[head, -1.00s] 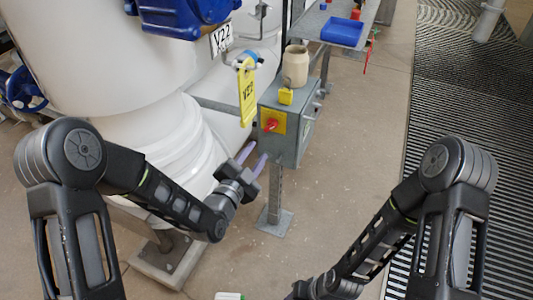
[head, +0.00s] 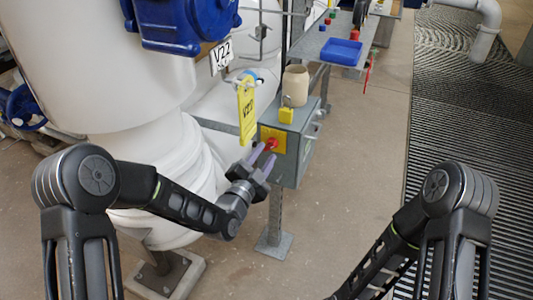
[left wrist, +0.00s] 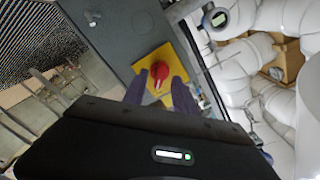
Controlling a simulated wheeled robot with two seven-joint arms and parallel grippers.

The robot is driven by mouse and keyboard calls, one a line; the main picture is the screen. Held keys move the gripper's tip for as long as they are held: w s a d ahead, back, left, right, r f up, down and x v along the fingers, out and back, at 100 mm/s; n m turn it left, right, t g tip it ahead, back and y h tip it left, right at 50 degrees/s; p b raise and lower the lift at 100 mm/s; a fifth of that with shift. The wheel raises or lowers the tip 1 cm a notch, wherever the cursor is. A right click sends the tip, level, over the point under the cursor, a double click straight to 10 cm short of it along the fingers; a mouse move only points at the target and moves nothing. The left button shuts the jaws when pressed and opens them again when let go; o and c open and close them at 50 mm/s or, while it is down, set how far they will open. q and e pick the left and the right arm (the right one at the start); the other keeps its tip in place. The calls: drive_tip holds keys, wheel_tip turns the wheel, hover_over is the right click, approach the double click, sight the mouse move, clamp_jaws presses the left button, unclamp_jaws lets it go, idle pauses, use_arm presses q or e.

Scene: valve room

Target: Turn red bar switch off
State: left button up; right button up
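The red bar switch (head: 270,145) sits on a yellow plate (head: 279,138) on the front of a grey metal box (head: 301,127) on a post. My left gripper (head: 262,158) is open, its two purple fingers pointing at the switch. In the left wrist view the switch (left wrist: 159,70) lies just beyond and between the fingertips (left wrist: 157,84). I cannot tell whether the fingers touch it. My right arm comes in from the right of the head view, but its gripper is out of the picture.
A beige cup (head: 296,85) and a yellow padlock (head: 286,115) are on top of the box. A yellow tag (head: 246,110) hangs left of it. Large white pipes (head: 175,165) stand to the left. A blue tray (head: 341,52) is on a bench behind. The floor right of the box is clear.

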use_arm(q)
drive_tip(key=shift+x, duration=0.9)
drive_tip(key=shift+c, duration=0.4)
clamp_jaws()
